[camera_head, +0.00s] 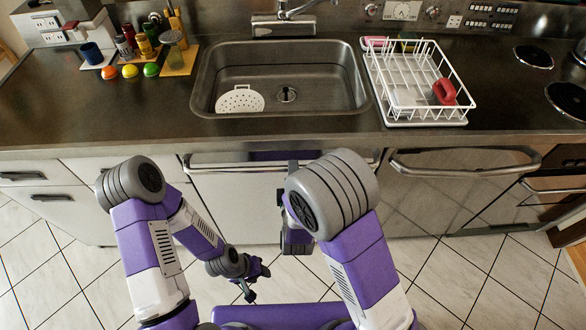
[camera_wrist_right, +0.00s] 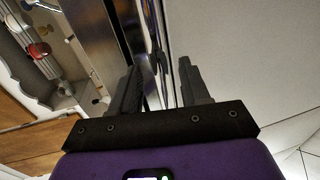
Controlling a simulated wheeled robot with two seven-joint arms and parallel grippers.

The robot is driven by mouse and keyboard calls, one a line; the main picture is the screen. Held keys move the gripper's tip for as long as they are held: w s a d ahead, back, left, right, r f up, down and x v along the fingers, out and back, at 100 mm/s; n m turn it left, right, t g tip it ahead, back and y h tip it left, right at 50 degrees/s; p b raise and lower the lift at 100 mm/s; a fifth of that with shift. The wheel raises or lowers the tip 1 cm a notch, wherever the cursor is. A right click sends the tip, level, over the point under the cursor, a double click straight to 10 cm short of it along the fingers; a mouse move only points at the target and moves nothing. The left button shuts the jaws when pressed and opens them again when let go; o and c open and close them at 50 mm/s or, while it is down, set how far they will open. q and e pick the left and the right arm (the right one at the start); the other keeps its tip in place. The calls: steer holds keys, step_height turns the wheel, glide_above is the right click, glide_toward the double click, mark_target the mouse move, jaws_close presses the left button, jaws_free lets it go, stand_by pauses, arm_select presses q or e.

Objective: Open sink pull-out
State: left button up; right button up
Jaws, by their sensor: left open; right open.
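The sink pull-out (camera_head: 235,205) is the pale front panel under the sink, and it looks flush with its neighbours. Its long metal handle (camera_head: 225,162) runs along the top edge. My right gripper (camera_head: 292,168) is at the handle, mostly hidden behind my right arm. In the right wrist view, its two dark fingers (camera_wrist_right: 160,88) are apart, and the metal handle (camera_wrist_right: 154,45) appears to run between them. I cannot tell whether they touch it. My left gripper (camera_head: 258,283) hangs low over the floor, open and empty, away from the panel.
The sink (camera_head: 325,65) and the dark counter (camera_head: 130,110) lie above the panel. A white dish rack (camera_head: 420,118) with a red mug (camera_head: 444,91) stands on the right. Another front with a metal handle (camera_head: 465,170) is to the right. The tiled floor (camera_head: 480,275) is clear.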

steer(key=shift+w+f, duration=0.15)
steer(key=shift+w, duration=0.6)
steer(key=shift+w+f, duration=0.15)
steer(key=shift+w, duration=0.55)
jaws_close()
